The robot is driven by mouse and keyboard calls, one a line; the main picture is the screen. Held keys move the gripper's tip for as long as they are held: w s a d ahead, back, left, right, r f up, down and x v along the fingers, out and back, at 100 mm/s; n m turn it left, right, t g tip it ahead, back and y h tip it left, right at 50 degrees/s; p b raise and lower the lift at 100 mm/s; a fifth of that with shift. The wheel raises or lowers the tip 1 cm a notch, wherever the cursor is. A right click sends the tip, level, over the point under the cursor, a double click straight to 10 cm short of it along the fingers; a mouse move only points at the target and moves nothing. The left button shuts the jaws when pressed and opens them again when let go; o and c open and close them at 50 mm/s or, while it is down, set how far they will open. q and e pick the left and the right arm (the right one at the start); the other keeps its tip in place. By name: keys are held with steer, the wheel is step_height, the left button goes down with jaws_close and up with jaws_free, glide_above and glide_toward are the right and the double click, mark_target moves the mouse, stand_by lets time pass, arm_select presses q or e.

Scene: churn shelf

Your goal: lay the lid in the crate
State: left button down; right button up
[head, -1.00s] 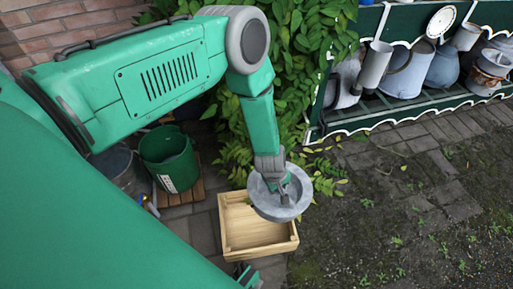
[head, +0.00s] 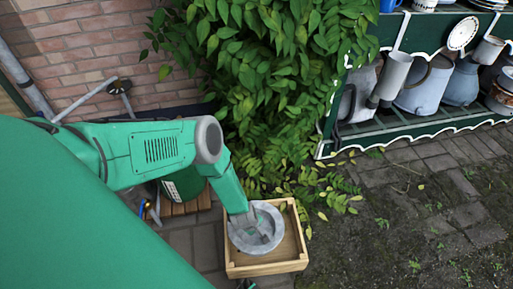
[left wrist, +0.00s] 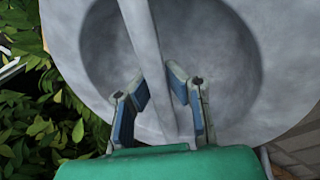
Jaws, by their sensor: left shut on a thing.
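The lid (head: 268,212) is a round grey metal disc with a raised rim and a bar handle across its middle. My left gripper (head: 262,236) is shut on the lid's handle, as the left wrist view shows the bar between its blue-padded fingers (left wrist: 162,98). The lid (left wrist: 220,60) fills most of that view. The crate (head: 268,268) is a shallow light wooden box on the paving. In the head view the lid lies within the crate's outline, over its left part. I cannot tell whether it touches the crate's floor. My right gripper is not in view.
A green bucket (head: 184,186) stands on a wooden pallet (head: 190,207), left of the crate. Leafy climbing plants (head: 265,90) hang behind it. A green shelf (head: 345,140) with metal jugs and cans stands at the right. Bare ground at the right is free.

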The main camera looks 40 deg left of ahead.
mark_target(256, 235)
arm_select(q)
step_height(256, 235, down, 5)
steer(key=shift+w+a+r+b, duration=0.1)
steer(key=shift+r+b, duration=0.1)
steer(key=shift+b, duration=0.75)
steer(key=shift+f+b, duration=1.35)
steer(key=shift+f, duration=0.75)
steer(key=shift+r, duration=0.1)
steer(key=c, duration=1.6)
jaws_free()
steer(key=shift+c, duration=0.2)
